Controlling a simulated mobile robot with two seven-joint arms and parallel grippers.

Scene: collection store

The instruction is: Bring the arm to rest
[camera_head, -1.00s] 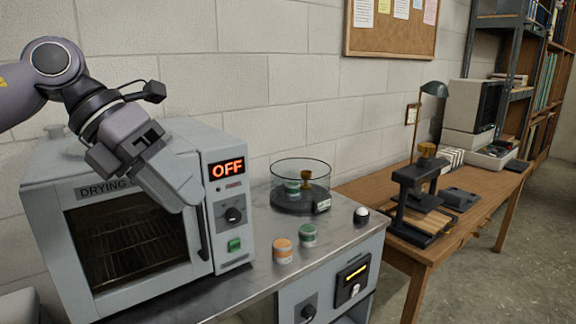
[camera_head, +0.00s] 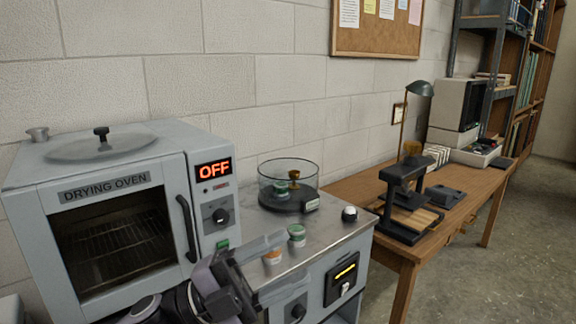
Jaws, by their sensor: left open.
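My left gripper (camera_head: 286,260) is low at the bottom middle of the head view, in front of the steel bench. Its fingers point right and are spread apart, with nothing seen held between them. It partly hides the orange-banded jar (camera_head: 272,257) and the bench front behind. My left arm comes in at the bottom edge, in front of the lower part of the drying oven. My right gripper is not in view.
The drying oven (camera_head: 122,194) has its door shut and reads OFF. On the steel bench (camera_head: 335,228) stand a green-banded jar (camera_head: 297,234), a glass-walled round vessel (camera_head: 288,184) and a white-domed knob (camera_head: 349,213). A wooden table (camera_head: 465,205) holds a press (camera_head: 402,195).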

